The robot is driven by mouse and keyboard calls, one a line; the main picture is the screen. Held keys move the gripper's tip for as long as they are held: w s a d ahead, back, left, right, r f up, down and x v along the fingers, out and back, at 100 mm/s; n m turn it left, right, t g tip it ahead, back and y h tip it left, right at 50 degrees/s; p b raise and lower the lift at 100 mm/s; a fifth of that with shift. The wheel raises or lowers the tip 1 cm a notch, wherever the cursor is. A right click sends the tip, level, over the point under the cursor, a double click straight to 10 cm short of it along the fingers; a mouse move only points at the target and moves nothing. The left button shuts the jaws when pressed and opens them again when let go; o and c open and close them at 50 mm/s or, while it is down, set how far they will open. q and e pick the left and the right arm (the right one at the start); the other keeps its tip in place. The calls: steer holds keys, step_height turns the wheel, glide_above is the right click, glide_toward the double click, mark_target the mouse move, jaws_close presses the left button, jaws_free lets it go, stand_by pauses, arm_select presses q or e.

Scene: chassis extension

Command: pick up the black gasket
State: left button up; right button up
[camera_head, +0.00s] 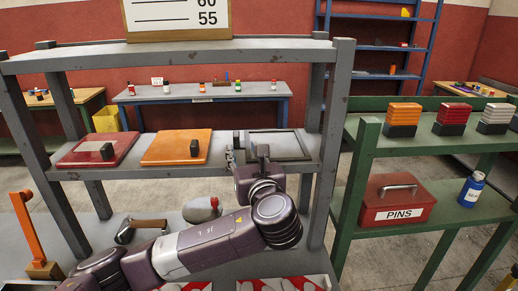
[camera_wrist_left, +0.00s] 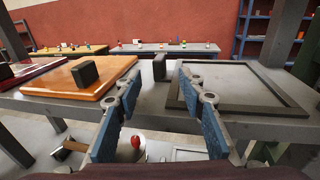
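No thing is labelled as the black gasket. A small upright dark block (camera_wrist_left: 159,67) stands on the grey shelf between the orange board and the grey framed panel. Similar dark blocks sit on the orange board (camera_head: 194,147) and the red board (camera_head: 107,151); I cannot tell for sure which is the gasket. My left gripper (camera_wrist_left: 160,88) is open, its blue-padded fingers spread and empty. In the wrist view the upright block shows between the fingertips, seemingly just beyond them. In the head view the left gripper (camera_head: 238,152) is at the shelf's front, partly hidden by its wrist. My right gripper is not in view.
The orange board (camera_head: 160,147) is left of the gripper; the grey framed panel (camera_wrist_left: 240,86) is right. Shelf posts (camera_head: 325,150) and an upper shelf (camera_head: 90,60) bound the space. A green rack (camera_head: 350,190) with a red PINS box (camera_head: 398,203) stands at right.

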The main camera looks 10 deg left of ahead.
mark_target(238, 139)
arm_select(q)
steer(key=shift+p+x, duration=0.5)
steer(key=shift+x, duration=0.7)
steer(key=shift+w+a+r, duration=0.15)
steer(key=shift+w, duration=0.15)
steer(key=p+x, duration=0.2)
steer(key=x, duration=0.2)
steer(key=shift+w+a+r, duration=0.1)
steer(key=shift+w, duration=0.1)
steer(key=shift+w+a, duration=0.1)
steer(key=shift+w, duration=0.1)
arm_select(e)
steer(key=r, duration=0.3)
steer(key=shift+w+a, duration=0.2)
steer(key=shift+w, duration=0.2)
arm_select(q)
steer(key=shift+s, duration=0.1)
steer(key=shift+c, duration=0.7)
jaws_close()
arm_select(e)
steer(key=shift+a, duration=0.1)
